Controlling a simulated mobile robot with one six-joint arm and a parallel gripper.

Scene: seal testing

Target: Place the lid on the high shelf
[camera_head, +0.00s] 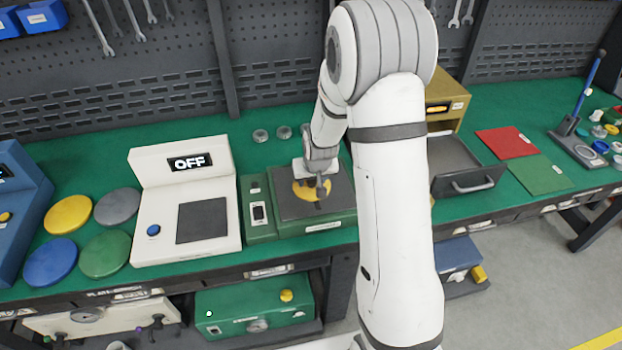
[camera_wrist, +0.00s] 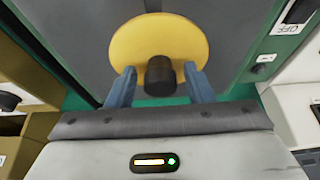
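A yellow round lid (camera_head: 301,188) with a dark knob lies on the dark plate of a green machine (camera_head: 262,226). In the wrist view the yellow lid (camera_wrist: 150,45) fills the upper middle, and its black knob (camera_wrist: 160,76) points toward me. My gripper (camera_head: 322,182) is at the lid. In the wrist view my gripper (camera_wrist: 160,88) is open, with one blue finger on each side of the knob and a visible gap on both sides. I cannot identify the high shelf in these views.
A white OFF device (camera_head: 188,205) and several coloured discs (camera_head: 68,215) sit to the left. A dark tray (camera_head: 462,165) and a yellow box (camera_head: 447,108) stand right of my arm. Red and green mats (camera_head: 505,141) lie further right. A pegboard wall (camera_head: 140,75) closes the back.

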